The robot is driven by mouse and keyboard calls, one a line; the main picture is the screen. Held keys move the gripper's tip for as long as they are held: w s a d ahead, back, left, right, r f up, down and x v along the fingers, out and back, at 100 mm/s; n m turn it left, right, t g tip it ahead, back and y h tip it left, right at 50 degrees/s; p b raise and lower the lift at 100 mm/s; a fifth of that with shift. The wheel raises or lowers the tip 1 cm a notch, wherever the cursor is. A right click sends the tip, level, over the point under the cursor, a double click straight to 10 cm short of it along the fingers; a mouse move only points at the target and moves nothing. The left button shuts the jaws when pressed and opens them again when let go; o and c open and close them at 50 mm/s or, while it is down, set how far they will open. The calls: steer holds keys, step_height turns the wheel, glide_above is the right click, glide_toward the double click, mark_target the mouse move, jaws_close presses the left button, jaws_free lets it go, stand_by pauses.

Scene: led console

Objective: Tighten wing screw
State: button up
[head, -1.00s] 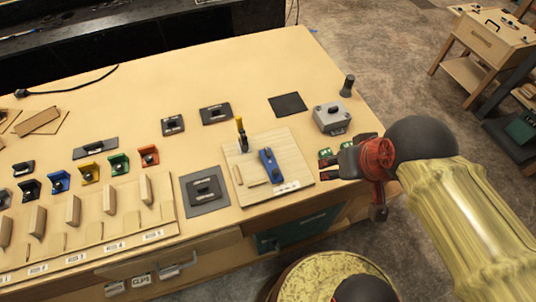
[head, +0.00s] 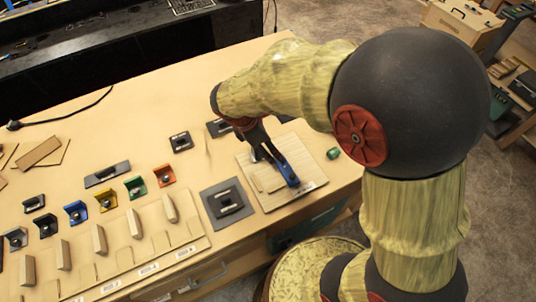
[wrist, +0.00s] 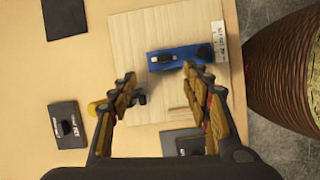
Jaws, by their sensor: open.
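I cannot tell for certain which of these is the wing screw. My gripper (wrist: 160,76) is open and empty above the board, its fingertips near the blue fixture's lower edge in the picture. In the head view my gripper (head: 264,152) partly hides the board and the fixture.
A grey plate with a block (head: 227,201) lies left of the board. Coloured brackets (head: 105,199) and wooden pegs stand further left. A green part (head: 333,153) lies right of the board.

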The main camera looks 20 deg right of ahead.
steer(key=shift+n, duration=0.7)
steer(key=shift+b+x, duration=0.75)
steer(key=shift+x, duration=3.2)
steer(key=shift+d, duration=0.1)
steer(key=shift+r, duration=0.1)
steer(key=c, duration=1.2)
steer(key=shift+o, duration=0.2)
